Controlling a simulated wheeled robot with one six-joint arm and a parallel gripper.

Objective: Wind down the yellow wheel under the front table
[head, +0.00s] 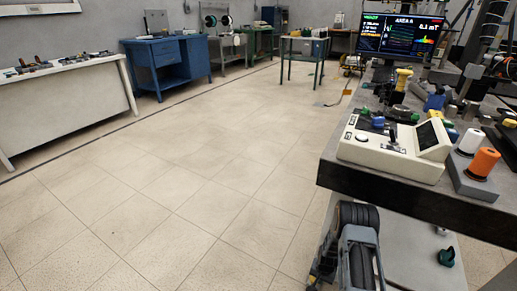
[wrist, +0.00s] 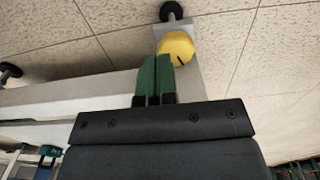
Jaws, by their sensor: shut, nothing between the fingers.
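The yellow wheel (wrist: 177,47) shows in the wrist view, a small faceted knob with a dark mark on its lower edge. It sits on a pale grey bracket above a black round foot (wrist: 171,10). My gripper (wrist: 156,58) has green fingers lying side by side, shut and empty. Their tips end right at the wheel's lower left edge in the picture; I cannot tell whether they touch it. The front table (head: 330,178), with a dark thick edge, stands at the right in the head view. The wheel does not show there.
A pale beam (wrist: 95,95) runs left of my fingers in the wrist view, with another black foot (wrist: 71,73) beyond it. A control box (head: 385,155) and an orange spool (head: 484,163) stand on the front table. Tiled floor (head: 190,180) lies open on the left.

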